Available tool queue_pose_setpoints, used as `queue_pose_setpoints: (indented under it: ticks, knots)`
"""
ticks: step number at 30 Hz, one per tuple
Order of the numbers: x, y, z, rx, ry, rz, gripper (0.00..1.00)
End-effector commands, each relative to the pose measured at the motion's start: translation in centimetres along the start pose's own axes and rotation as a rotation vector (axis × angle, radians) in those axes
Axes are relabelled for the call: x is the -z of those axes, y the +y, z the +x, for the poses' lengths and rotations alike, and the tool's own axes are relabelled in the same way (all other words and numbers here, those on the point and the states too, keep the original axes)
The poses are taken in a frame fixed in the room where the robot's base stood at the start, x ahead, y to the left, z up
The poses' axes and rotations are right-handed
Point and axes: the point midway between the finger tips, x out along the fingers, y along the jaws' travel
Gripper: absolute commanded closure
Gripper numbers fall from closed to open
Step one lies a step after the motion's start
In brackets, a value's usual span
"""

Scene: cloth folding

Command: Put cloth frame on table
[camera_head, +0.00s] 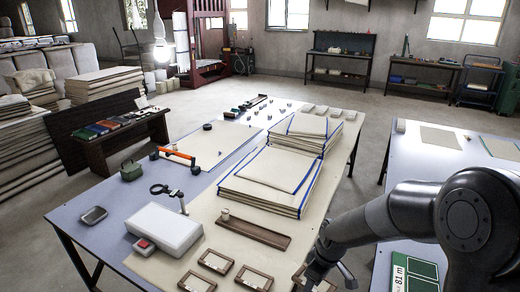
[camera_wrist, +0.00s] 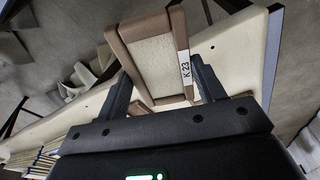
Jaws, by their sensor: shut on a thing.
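My gripper (camera_wrist: 163,86) is shut on a cloth frame (camera_wrist: 152,62), with one finger at each side of it. The frame has a brown wooden rim, a cream cloth panel and a white label reading "K 23". In the head view my gripper (camera_head: 326,274) is low, over the front right edge of the table (camera_head: 110,225), partly hidden by my arm. Several similar small cloth frames (camera_head: 217,261) lie flat near the table's front edge, left of my gripper. I cannot tell whether the held frame touches the table.
A shallow wooden tray (camera_head: 254,230) and blue-edged cloth stacks (camera_head: 268,182) lie behind the frames. A white box (camera_head: 164,228) with a red button stands on the left. Another table (camera_head: 455,170) with a green "81 m" sheet (camera_head: 413,274) is on the right, across a gap.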

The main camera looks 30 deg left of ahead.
Motion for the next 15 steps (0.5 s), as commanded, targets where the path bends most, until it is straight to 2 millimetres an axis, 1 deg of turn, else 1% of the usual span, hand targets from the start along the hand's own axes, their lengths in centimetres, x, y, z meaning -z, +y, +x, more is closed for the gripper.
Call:
queue_pose_setpoints:
  ticks: [1, 3, 6, 10, 12, 15]
  knots:
    - [1.5, -1.7, 0.2, 0.007, 0.0, -0.05, 0.6]
    - [3.0, -3.7, 0.4, 0.016, 0.0, -0.109, 0.6]
    - [4.8, -6.2, 0.7, 0.026, 0.0, -0.178, 0.6]
    - [6.1, -8.4, 0.9, 0.035, 0.0, -0.237, 0.6]
    - [6.5, -9.1, 0.9, 0.038, 0.0, -0.256, 0.6]
    - [6.7, -9.5, 1.0, 0.039, 0.0, -0.267, 0.6]
